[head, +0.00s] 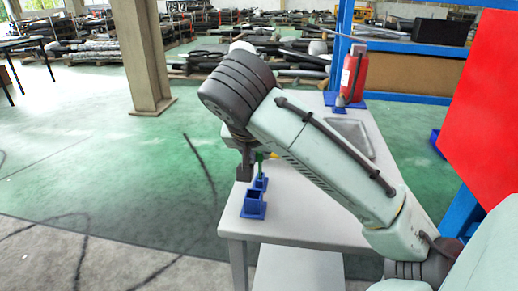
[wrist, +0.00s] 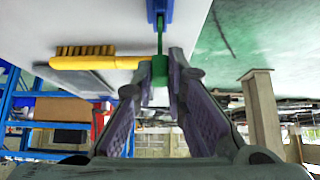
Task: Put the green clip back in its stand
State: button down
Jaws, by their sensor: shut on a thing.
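My gripper (head: 246,172) is above the left edge of the grey table. It also shows in the wrist view (wrist: 159,84), with its fingertips closed around the green block end of the green clip (wrist: 159,66). The clip's thin green stem runs from the fingers toward a blue stand (wrist: 160,11). In the head view the green clip (head: 260,163) is partly behind the gripper, its lower end close above or in the farther blue stand (head: 260,183). I cannot tell whether the stem is inside the stand's opening.
A nearer blue stand (head: 253,206) is empty near the table's front left corner. A yellow brush (wrist: 85,58) is close beside the clip. A red extinguisher-like bottle (head: 352,74) stands at the table's far end. A grey tray (head: 352,138) lies on the table (head: 300,216).

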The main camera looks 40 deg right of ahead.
jog(key=shift+f+b, duration=0.5)
jog(key=shift+f, duration=0.45)
jog(key=c, duration=1.5)
grip_release()
jog(key=shift+c, duration=0.2)
jog(key=shift+r, duration=0.1)
jog(key=shift+p+v, duration=0.9)
jog(key=shift+p, duration=0.1)
jog(key=p+v, duration=0.2)
jog(key=v, duration=0.1)
jog(key=shift+p, duration=0.3)
